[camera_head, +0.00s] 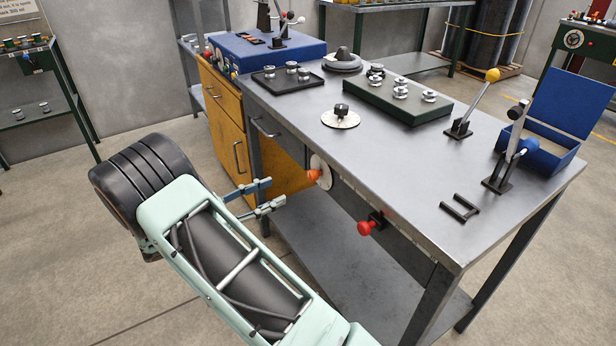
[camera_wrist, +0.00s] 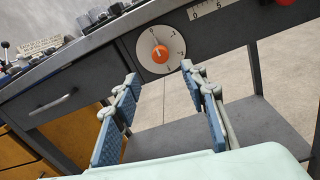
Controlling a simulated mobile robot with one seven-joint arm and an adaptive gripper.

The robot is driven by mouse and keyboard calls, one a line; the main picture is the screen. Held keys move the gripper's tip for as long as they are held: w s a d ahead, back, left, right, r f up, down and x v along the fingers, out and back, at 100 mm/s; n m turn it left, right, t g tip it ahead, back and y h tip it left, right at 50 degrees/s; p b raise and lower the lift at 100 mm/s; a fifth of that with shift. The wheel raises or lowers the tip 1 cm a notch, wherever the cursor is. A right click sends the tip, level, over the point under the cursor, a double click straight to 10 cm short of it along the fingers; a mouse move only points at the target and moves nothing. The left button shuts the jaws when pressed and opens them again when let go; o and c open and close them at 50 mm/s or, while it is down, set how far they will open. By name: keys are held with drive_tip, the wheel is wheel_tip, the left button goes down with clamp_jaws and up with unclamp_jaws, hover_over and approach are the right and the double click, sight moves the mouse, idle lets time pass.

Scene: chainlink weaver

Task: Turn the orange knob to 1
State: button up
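The orange knob (camera_head: 313,175) sticks out from the front of the grey workbench, with a round white dial plate (camera_head: 321,163) behind it. In the wrist view the orange knob (camera_wrist: 160,54) shows face-on at the middle of the white dial (camera_wrist: 147,66). A pale mark on the knob points up, roughly toward the 0; the other dial figures are small and hard to read. My gripper (camera_head: 272,192) is open and empty, left of the knob and apart from it. In the wrist view its two blue-padded fingers (camera_wrist: 160,74) stand apart, with the knob ahead between their tips.
A red knob (camera_head: 365,228) sticks out of the bench front to the right. The grey benchtop (camera_head: 400,170) holds a green box (camera_head: 390,103), levers and a blue case (camera_head: 562,120). An orange-yellow cabinet (camera_head: 222,115) stands left. The lower shelf (camera_head: 340,255) looks bare.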

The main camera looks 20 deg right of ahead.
sight(309, 177)
drive_tip(key=b+x, duration=0.1)
drive_tip(key=x, duration=0.9)
drive_tip(key=shift+w+d, duration=0.1)
drive_tip(key=shift+d, duration=0.15)
clamp_jaws()
